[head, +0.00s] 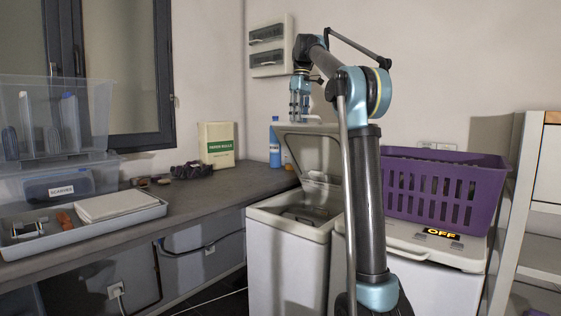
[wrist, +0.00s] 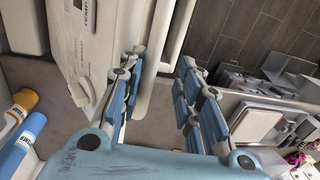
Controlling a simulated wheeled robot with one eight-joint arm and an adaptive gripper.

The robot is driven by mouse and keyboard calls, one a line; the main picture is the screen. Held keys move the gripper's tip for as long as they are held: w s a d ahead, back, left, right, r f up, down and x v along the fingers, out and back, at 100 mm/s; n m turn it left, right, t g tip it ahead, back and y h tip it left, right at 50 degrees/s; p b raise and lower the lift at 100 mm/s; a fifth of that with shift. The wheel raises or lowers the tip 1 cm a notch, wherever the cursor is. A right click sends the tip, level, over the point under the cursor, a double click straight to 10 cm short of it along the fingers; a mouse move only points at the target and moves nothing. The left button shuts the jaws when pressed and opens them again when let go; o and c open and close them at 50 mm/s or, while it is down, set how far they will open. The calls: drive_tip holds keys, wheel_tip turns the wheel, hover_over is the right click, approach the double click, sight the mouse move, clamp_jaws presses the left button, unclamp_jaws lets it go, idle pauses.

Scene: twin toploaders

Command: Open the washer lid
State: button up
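Two white top-loading machines stand side by side in the head view. The left machine (head: 285,262) has its lid (head: 312,148) raised and tilted back, with the tub opening showing below it. The right machine (head: 450,285) is shut and carries an OFF label (head: 441,233). I cannot read which one is the washer. My gripper (head: 300,112) points down at the top edge of the raised lid. In the wrist view my gripper (wrist: 158,66) has its fingers apart, with a pale edge showing between and beyond them. Contact with the lid cannot be told.
A purple basket (head: 440,190) sits on the right machine. A counter (head: 200,195) on the left holds a grey tray (head: 85,222), clear bins, a paper box (head: 216,145) and a blue bottle (head: 275,143). Shelves (head: 535,215) stand at the right. My arm hides part of both machines.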

drive_tip(key=s+a+f+t+h, duration=0.1)
drive_tip(key=s+a+f, duration=0.3)
drive_tip(key=f, duration=0.4)
drive_tip(key=s+a+f+t+h, duration=0.1)
drive_tip(key=s+a+f, duration=0.3)
drive_tip(key=s+f, duration=0.2)
drive_tip(key=shift+s+a+f, duration=0.15)
drive_tip(key=shift+f, duration=0.8)
wheel_tip(320, 180, up, 21)
drive_tip(key=s+a, duration=0.1)
drive_tip(key=s, duration=0.1)
drive_tip(key=shift+s, duration=0.4)
idle(1.7)
